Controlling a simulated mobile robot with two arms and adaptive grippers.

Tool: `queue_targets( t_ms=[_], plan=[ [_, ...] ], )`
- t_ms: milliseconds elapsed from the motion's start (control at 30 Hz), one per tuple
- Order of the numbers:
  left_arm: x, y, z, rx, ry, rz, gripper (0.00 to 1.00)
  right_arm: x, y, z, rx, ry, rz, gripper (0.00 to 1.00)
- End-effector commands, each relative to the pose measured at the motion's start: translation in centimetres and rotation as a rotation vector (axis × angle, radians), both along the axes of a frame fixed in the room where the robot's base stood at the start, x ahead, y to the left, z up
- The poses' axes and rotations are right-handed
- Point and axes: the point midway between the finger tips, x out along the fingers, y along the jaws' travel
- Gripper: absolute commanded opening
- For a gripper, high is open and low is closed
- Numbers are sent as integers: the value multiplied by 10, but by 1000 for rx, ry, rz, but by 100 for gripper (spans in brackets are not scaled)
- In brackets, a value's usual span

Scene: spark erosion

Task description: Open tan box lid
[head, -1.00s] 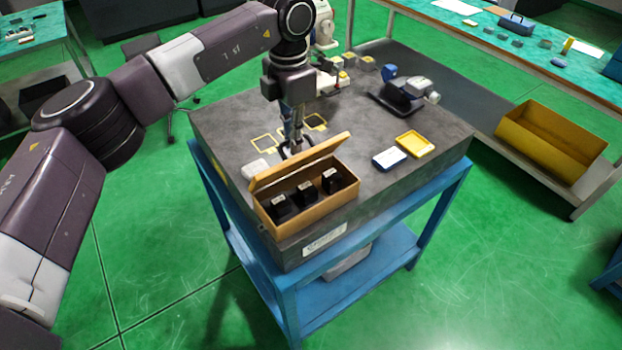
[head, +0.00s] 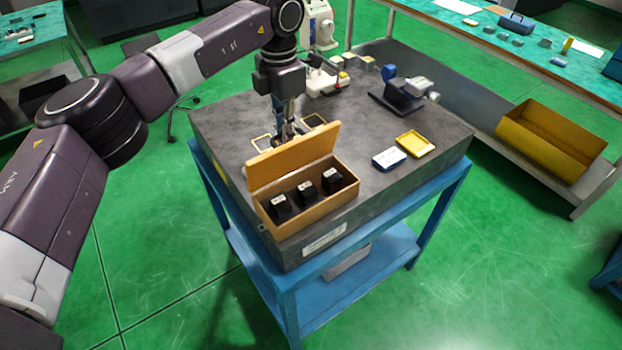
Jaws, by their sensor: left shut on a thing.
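The tan box (head: 316,211) sits at the front left edge of the dark stone-topped table. Its lid (head: 293,158) stands raised and close to upright along the box's back edge. Several black blocks with pale labels, among them a middle one (head: 307,193), stand inside the open box. My left gripper (head: 290,136) points down right behind the lid's upper edge. Its fingertips are partly hidden by the lid, and it is shut on the lid. My right gripper is not in view.
A blue-and-white case (head: 389,158) and a yellow tray (head: 415,144) lie right of the box. A dark-based device (head: 402,92) stands farther back. A yellow bin (head: 551,138) rests on the shelf at right. The table's right front is clear.

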Motion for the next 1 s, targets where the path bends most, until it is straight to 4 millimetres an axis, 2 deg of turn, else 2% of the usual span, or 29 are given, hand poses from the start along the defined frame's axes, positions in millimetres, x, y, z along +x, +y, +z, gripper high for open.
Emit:
queue_targets(
  t_ms=[1000],
  plan=[
    [16,11,-8,0,-1,1,0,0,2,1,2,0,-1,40]
  ],
)
